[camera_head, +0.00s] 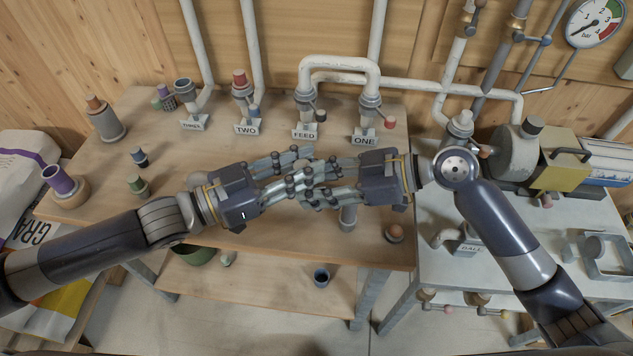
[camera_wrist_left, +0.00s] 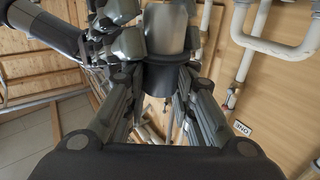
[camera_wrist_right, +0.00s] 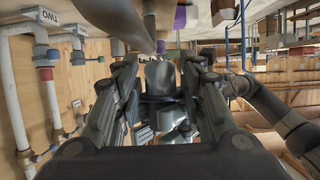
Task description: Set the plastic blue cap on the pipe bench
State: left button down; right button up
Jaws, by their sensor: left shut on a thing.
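My left gripper (camera_head: 290,180) and right gripper (camera_head: 325,182) meet above the pipe bench (camera_head: 220,225), their fingers interlaced. Whether my right gripper is open or shut is unclear. A grey cylinder (camera_head: 348,218) shows just below the fingers; I cannot tell whether it is held or stands on the bench. A small dark-blue piece (camera_head: 140,157) stands on the bench's left part. A dark-blue, cup-like piece (camera_head: 321,276) is on the lower shelf. I cannot tell which is the plastic blue cap.
Labelled pipe ends line the bench's back, including FEED (camera_head: 305,133) and ONE (camera_head: 365,140). A grey table with a machine (camera_head: 520,155) is at right.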

jog(key=shift+c, duration=0.9)
pick_arm(q)
jog(key=c, duration=1.3)
grip_release()
jog(key=shift+s, duration=0.1)
pick_arm(e)
jog(key=shift+w, duration=0.1)
